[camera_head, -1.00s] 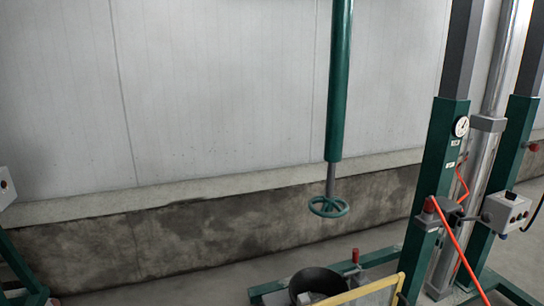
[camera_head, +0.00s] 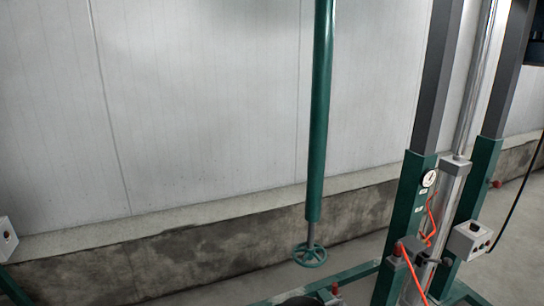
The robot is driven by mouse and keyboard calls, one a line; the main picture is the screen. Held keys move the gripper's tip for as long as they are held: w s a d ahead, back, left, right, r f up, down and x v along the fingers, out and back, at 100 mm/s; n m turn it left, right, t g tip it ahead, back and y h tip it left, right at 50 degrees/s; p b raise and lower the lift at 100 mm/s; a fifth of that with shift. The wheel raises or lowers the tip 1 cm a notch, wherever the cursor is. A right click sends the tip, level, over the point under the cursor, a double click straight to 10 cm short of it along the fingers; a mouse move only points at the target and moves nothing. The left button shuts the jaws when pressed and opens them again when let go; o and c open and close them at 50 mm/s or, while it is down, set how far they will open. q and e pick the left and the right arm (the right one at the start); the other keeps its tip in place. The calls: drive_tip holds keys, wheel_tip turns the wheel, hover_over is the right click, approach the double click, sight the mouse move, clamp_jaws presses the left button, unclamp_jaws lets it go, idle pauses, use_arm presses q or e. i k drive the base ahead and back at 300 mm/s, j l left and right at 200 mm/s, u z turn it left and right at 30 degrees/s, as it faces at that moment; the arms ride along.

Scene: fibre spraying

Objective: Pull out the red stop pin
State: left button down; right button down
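Several small red parts show, and I cannot tell which one is the stop pin. One red knob (camera_head: 334,289) stands upright on the green floor frame at the bottom. Another red part (camera_head: 397,248) sits on the front green post where an orange hose meets it. A third red knob (camera_head: 495,184) sticks out from the rear green post. Neither of my grippers is in view.
A green vertical column with a handwheel (camera_head: 309,255) hangs in front of the pale wall. Green posts (camera_head: 409,205) with a gauge (camera_head: 429,178) and a grey control box (camera_head: 468,241) stand at right. A black round vessel (camera_head: 297,298) is cut off at the bottom.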

sight(496, 185)
drive_tip(key=z, duration=1.5)
drive_tip(key=i+l+u, duration=0.3)
drive_tip(key=i+l, duration=1.45)
drive_tip(key=i, duration=0.1)
